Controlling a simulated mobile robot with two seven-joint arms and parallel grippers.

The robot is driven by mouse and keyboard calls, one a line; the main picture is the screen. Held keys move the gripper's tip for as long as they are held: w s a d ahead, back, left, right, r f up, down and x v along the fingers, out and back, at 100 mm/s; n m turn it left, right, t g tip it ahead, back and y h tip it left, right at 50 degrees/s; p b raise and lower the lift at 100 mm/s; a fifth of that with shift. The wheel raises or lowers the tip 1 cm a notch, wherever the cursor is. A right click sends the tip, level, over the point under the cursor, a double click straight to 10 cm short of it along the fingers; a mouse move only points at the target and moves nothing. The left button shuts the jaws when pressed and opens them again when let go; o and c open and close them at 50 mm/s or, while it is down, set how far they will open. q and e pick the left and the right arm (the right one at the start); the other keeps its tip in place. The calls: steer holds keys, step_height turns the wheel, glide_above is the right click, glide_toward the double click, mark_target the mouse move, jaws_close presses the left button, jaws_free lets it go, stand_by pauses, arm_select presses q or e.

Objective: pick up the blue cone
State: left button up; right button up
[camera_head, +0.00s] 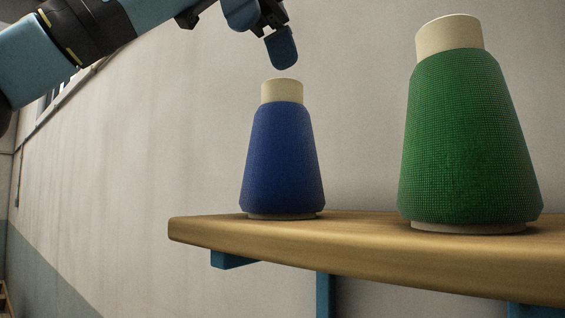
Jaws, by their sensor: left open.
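The blue cone (281,160) stands upright on a wooden shelf (370,250), near the shelf's left end. It has a cream top and a pale base. My left gripper (268,40) is above the cone's top, with a gap between them. It is open and empty, and one blue fingertip hangs just over the cream top. The upper part of the gripper is cut off by the picture's top edge. My right gripper is not in view.
A larger green cone (465,140) stands upright on the shelf to the right, with clear shelf between the two cones. A plain wall (150,150) is behind. Blue brackets (325,292) hold the shelf from below.

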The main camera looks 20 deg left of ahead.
mark_target(286, 104)
arm_select(q)
steer(key=x, duration=0.4)
steer(key=shift+s+d, duration=0.1)
steer(key=shift+s, duration=0.05)
steer(key=shift+d+f, duration=0.1)
steer(key=shift+f, duration=0.5)
steer(key=x, duration=0.4)
steer(key=shift+s+d+f, duration=0.2)
steer(key=shift+s+f, duration=0.05)
steer(key=shift+s, duration=0.05)
steer(key=shift+f, duration=0.25)
steer(key=shift+s, duration=0.1)
steer(key=shift+r, duration=0.1)
steer(key=c, duration=1.4)
